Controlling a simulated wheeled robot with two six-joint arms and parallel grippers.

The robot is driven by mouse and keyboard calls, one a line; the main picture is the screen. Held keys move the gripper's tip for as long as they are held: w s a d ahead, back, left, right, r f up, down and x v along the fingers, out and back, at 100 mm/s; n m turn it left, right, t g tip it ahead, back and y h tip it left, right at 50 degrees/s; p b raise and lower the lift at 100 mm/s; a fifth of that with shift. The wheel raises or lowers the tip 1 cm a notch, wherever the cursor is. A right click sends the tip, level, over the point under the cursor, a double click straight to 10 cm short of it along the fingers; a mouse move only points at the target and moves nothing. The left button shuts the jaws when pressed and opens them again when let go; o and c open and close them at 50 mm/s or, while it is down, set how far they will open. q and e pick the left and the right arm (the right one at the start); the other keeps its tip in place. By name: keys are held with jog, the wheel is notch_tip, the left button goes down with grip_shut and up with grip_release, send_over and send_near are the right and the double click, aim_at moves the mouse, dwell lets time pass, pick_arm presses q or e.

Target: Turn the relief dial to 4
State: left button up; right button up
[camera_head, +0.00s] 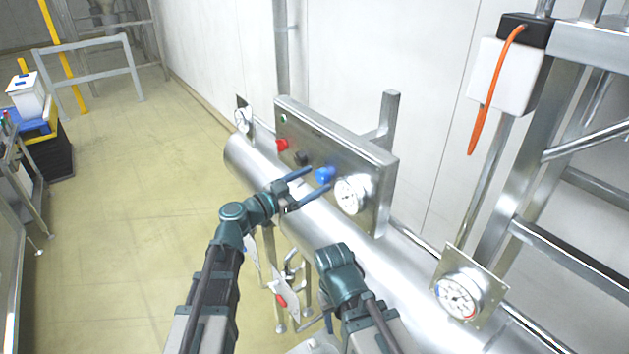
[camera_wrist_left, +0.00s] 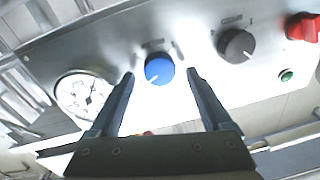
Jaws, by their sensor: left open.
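A blue dial (camera_head: 325,174) sits on the steel control panel (camera_head: 310,133), between a black dial (camera_head: 301,158) and a round white gauge (camera_head: 350,194). The left wrist view shows the panel upside down. There the blue dial (camera_wrist_left: 159,69) has a white mark toward its lower left, and the black dial (camera_wrist_left: 236,46) has one toward its lower right. The labels are too small to read. My left gripper (camera_head: 317,180) is open in front of the blue dial. Its fingertips (camera_wrist_left: 160,75) lie either side of the dial in that view; contact cannot be told. My right gripper is hidden.
A red knob (camera_head: 281,145) and a green button (camera_head: 283,118) are farther left on the panel. A large steel pipe (camera_head: 390,268) runs below it. Another gauge (camera_head: 457,296) stands at lower right. A steel frame (camera_head: 540,140) stands right; open floor (camera_head: 120,190) lies left.

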pick_arm(q)
jog(key=v, duration=1.3)
jog(key=shift+s+d, duration=0.1)
jog(key=s+d+f+n+g+y, duration=0.1)
jog(key=s+f+n+g+y, duration=0.2)
jog(key=f, duration=0.5)
jog(key=s+d+f+n+g+y, duration=0.2)
jog(key=s+f+g+y, duration=0.15)
jog(key=f, duration=0.45)
jog(key=s+a+f+n+g+y, duration=0.45)
jog(key=a+f+n+y, duration=0.2)
jog(key=a+y, duration=0.2)
jog(key=s+d+f+m+b, duration=0.1)
jog(key=s+d+f+b, duration=0.2)
jog(key=d+f+b, duration=0.2)
jog(key=s+d+f+m+b, duration=0.2)
jog(key=d+f+b, duration=0.3)
jog(key=f+b, duration=0.7)
jog(key=shift+s+g+b, duration=0.3)
jog(key=shift+s, duration=0.45)
jog(key=shift+f, duration=0.15)
